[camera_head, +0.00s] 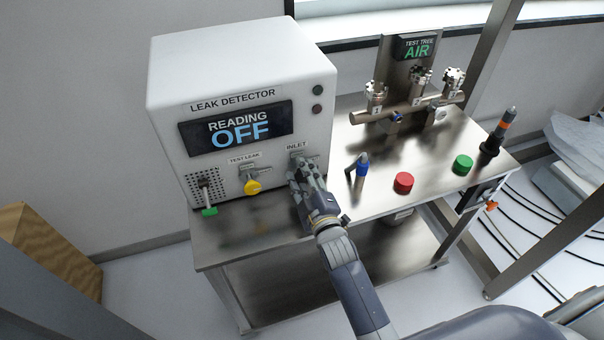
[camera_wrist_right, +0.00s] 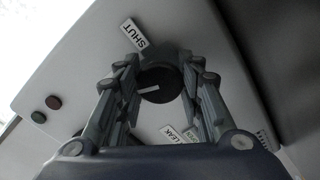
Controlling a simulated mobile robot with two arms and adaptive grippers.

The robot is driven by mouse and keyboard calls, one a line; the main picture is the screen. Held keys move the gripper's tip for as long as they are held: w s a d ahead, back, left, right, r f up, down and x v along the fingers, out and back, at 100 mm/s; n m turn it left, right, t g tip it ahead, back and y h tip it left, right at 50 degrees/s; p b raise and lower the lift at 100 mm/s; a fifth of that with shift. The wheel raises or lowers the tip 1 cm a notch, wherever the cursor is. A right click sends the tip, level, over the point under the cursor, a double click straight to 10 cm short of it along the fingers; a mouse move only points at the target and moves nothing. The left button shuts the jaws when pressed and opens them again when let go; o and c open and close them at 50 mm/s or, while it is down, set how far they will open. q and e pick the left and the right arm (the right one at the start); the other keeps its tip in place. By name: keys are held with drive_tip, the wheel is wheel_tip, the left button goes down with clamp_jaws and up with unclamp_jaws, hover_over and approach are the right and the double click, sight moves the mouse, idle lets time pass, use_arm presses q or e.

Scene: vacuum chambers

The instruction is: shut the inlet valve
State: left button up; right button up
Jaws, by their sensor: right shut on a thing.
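The leak detector (camera_head: 170,75) is a white box on the steel bench, its display showing "READING OFF". Its INLET label (camera_head: 296,146) is above my right gripper (camera_head: 298,168), which covers most of the inlet valve in the head view. In the right wrist view the valve is a round black knob (camera_wrist_right: 160,88) with a white pointer line. My right gripper (camera_wrist_right: 160,85) is shut on this knob, one finger on each side. The pointer lies towards the picture's left. A SHUT label (camera_wrist_right: 133,33) is above the knob and an OPEN label (camera_wrist_right: 190,137) below right. My left gripper is not in view.
A yellow knob (camera_head: 252,187) under TEST LEAK and a green-tipped part (camera_head: 209,211) are left of the gripper. A blue-handled part (camera_head: 362,168), red button (camera_head: 403,182) and green button (camera_head: 463,164) stand right. The test tree (camera_head: 410,105) is behind.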

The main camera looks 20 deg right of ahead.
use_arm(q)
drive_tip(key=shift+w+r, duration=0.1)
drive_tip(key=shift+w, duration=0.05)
use_arm(e)
drive_tip(key=shift+r+m+p, duration=0.1)
drive_tip(key=shift+m+p, duration=0.3)
drive_tip(key=shift+m, duration=0.5)
drive_tip(key=m+p, duration=0.1)
drive_tip(key=m, duration=0.3)
drive_tip(key=m+p, duration=0.1)
drive_tip(key=m, duration=0.3)
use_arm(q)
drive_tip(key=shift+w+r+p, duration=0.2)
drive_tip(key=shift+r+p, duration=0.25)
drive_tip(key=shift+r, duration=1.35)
use_arm(e)
drive_tip(key=shift+d+m, duration=0.1)
drive_tip(key=shift+m, duration=1.8)
drive_tip(key=o, duration=1.1)
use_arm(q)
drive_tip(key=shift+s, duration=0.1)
